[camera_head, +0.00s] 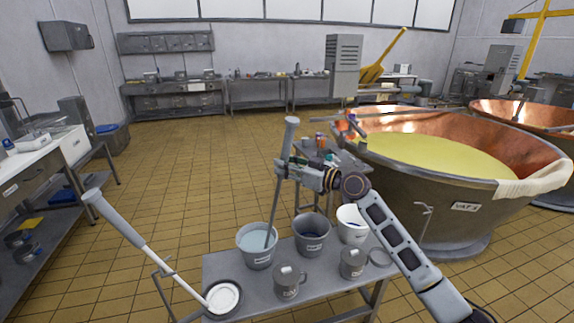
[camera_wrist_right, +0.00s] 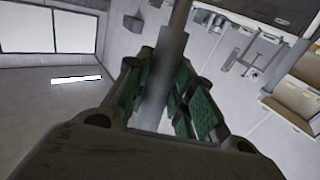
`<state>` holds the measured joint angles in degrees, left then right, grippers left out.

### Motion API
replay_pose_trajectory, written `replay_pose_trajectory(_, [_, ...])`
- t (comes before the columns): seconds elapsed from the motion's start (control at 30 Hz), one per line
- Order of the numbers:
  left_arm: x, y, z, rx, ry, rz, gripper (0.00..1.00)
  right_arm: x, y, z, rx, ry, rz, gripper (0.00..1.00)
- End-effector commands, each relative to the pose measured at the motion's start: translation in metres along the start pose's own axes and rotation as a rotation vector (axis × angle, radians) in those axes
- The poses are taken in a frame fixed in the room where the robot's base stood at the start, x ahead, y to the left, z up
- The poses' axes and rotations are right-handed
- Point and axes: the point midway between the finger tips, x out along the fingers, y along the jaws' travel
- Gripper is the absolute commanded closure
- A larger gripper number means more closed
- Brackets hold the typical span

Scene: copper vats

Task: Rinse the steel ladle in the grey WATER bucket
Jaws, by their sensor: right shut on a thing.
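The steel ladle (camera_head: 273,212) is held upright and slightly tilted by its long handle. My right gripper (camera_head: 281,166) is shut around the handle, above the buckets. In the right wrist view the green-padded fingers (camera_wrist_right: 158,100) close on the grey handle (camera_wrist_right: 164,75). The ladle's lower end goes into the left grey bucket (camera_head: 257,257), which holds pale blue liquid; its label is too small to read. The ladle's bowl is hidden in the bucket. My left gripper is not in view.
A grey bucket (camera_head: 311,243) and a white bucket (camera_head: 353,234) stand to the right. Two metal jugs (camera_head: 287,288) (camera_head: 352,265) stand in front on the small table (camera_head: 322,276). A long-handled round-ended tool (camera_head: 155,258) slants at left. The copper vat (camera_head: 450,215) is behind right.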

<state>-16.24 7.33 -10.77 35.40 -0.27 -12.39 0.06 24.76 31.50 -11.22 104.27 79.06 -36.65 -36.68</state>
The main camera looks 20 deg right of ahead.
Motion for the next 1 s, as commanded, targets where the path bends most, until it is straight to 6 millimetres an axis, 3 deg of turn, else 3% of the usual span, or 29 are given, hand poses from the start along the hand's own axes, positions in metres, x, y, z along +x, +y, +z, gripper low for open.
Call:
replay_pose_trajectory(0.43, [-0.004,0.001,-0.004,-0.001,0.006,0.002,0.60,0.002,-0.012,-0.002,0.000,0.002,0.000,1.00])
replay_pose_trajectory(1.0, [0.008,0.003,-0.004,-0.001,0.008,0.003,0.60,0.000,-0.001,0.001,0.001,0.002,0.001,1.00])
